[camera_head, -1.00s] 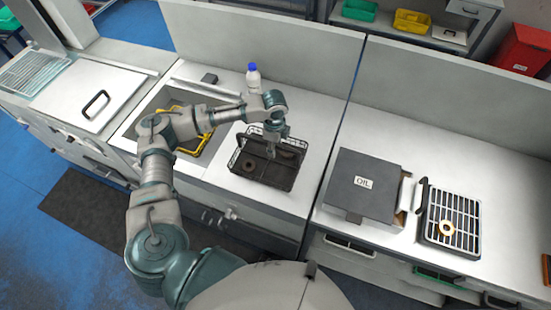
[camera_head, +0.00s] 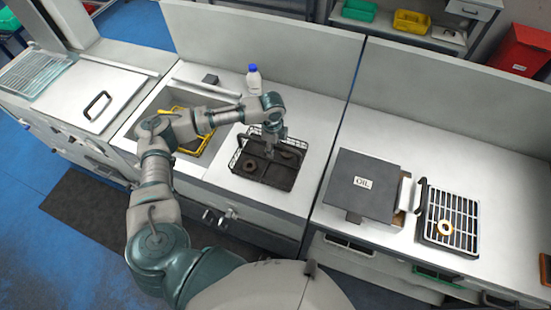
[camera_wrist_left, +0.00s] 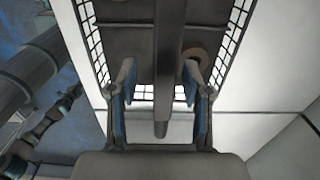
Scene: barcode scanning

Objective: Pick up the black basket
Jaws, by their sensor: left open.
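The black basket (camera_head: 262,179) stands on the white counter (camera_head: 318,120) near the middle of the head view. It has wire mesh sides and holds round brown parts. My left gripper (camera_head: 270,150) is above and inside the outline of the basket, pointing down. In the left wrist view my left gripper (camera_wrist_left: 160,90) is open, with one finger on each side of a dark bar (camera_wrist_left: 170,50) that looks like the basket's handle. I cannot tell whether the fingers touch it. My right gripper is not in view.
A sink with a yellow-rimmed basket (camera_head: 208,143) is left of the black basket. A white bottle with a blue cap (camera_head: 253,78) stands behind. A grey box marked OIL (camera_head: 362,180) and a dark rack (camera_head: 450,215) holding a ring are to the right.

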